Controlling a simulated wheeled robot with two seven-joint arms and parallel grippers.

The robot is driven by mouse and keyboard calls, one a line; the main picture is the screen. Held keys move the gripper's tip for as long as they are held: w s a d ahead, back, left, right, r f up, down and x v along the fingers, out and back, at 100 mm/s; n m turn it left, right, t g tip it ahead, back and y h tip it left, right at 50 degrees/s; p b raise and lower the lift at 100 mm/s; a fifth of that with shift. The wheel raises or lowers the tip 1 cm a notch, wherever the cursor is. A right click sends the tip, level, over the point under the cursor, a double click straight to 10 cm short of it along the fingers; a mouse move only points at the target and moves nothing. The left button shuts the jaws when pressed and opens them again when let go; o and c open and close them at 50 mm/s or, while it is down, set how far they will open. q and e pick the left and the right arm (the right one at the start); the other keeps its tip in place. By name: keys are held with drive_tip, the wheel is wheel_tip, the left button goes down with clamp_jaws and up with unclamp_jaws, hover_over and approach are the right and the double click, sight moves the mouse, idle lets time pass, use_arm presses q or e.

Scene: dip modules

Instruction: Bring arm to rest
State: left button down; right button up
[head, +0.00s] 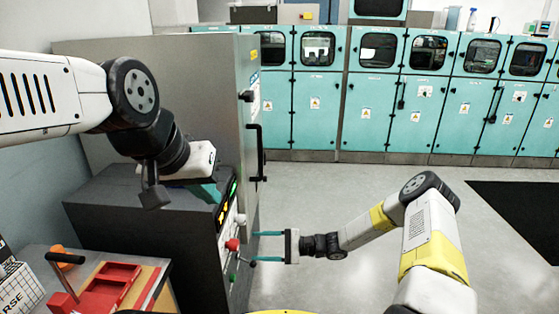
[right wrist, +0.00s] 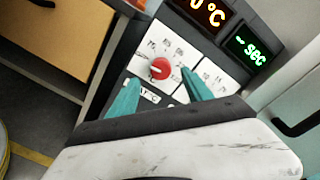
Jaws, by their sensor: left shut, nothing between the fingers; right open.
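My right gripper (head: 256,246) is open in the head view, its two teal fingers pointing left at the control panel of the dark grey machine (head: 140,220). A red knob (head: 233,244) on that panel is just beyond the fingertips. In the right wrist view the red knob (right wrist: 161,68) shows between the teal fingers of the right gripper (right wrist: 158,82), with a gap on both sides. My left gripper (head: 208,191) is shut and empty over the top of the machine, partly hidden by its own wrist.
A tall grey cabinet (head: 195,75) with a black handle stands behind the machine. A work table with a red tray (head: 105,287) is at the lower left. Teal lockers (head: 385,110) line the back. The floor (head: 320,190) between is clear. Lit displays (right wrist: 250,48) sit above the knob.

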drive_tip(key=s+d+r+n+h, duration=0.3)
drive_tip(key=s+d+r+h, duration=0.1)
drive_tip(key=r, duration=0.4)
drive_tip(key=s+d+r+n+h, duration=0.3)
drive_tip(key=d+r+h, duration=0.15)
drive_tip(key=r, duration=0.45)
drive_tip(key=s+d+r+n+h, duration=0.25)
drive_tip(key=s+d+r, duration=0.2)
drive_tip(key=r, duration=0.35)
drive_tip(key=s+d+r+t+h, duration=0.4)
drive_tip(key=s+d+r+t, duration=0.2)
drive_tip(key=s+d+r, duration=0.3)
drive_tip(key=s+r, duration=0.2)
drive_tip(key=s, duration=0.1)
drive_tip(key=shift+d+r+n, duration=0.25)
drive_tip(key=shift+n, duration=0.1)
drive_tip(key=shift+s, duration=0.1)
